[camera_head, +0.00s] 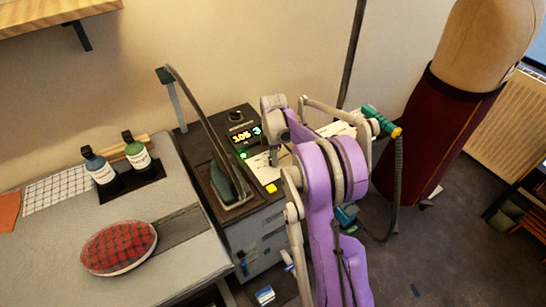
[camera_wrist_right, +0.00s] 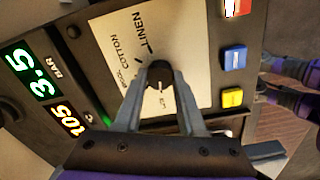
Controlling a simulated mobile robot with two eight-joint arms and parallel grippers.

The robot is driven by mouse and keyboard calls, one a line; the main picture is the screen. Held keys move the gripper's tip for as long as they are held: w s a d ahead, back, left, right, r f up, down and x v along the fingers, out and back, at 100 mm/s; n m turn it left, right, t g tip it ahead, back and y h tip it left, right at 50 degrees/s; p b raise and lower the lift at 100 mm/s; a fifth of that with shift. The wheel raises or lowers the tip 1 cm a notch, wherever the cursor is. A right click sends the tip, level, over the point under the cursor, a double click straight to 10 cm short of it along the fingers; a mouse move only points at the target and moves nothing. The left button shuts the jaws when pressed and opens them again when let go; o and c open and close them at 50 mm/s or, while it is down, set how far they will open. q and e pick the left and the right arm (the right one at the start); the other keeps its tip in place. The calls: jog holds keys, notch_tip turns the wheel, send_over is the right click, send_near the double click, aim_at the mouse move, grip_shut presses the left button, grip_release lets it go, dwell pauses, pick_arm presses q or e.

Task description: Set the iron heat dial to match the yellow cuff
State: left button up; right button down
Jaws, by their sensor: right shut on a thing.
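The heat dial (camera_wrist_right: 158,73) is a small black knob on a pale label plate. The plate reads LINEN and COTTON, with smaller words partly hidden. A white mark shows on the dial's lower side in the right wrist view, pointing down in the picture. My right gripper (camera_wrist_right: 160,78) is shut on the dial, one finger on each side. In the head view my purple right arm hides most of the dial area. The iron (camera_head: 226,184) stands on its rest at the station's left. A yellow cuff (camera_head: 397,132) sits on the green hose fitting. My left gripper is not in view.
The station display (camera_head: 243,135) reads 105 and about 3.5 bar. Red, blue (camera_wrist_right: 234,58) and yellow (camera_wrist_right: 232,97) buttons line the panel beside the dial. A tartan cushion (camera_head: 119,247) and two bottles (camera_head: 136,152) are on the ironing board. A dress form (camera_head: 450,110) stands at right.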

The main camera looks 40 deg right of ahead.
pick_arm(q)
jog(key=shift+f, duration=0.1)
pick_arm(e)
jog(key=m+b, duration=0.1)
jog(key=m, duration=0.3)
jog(key=shift+f, duration=0.1)
jog(key=m+b, duration=0.2)
jog(key=m, duration=0.4)
jog(key=shift+m, duration=0.4)
jog(key=m+b, duration=0.1)
jog(key=m, duration=0.5)
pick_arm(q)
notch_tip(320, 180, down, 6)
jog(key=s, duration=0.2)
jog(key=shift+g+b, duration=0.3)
pick_arm(e)
jog(key=m, duration=0.6)
jog(key=shift+m, duration=0.4)
jog(key=c, duration=0.5)
grip_release()
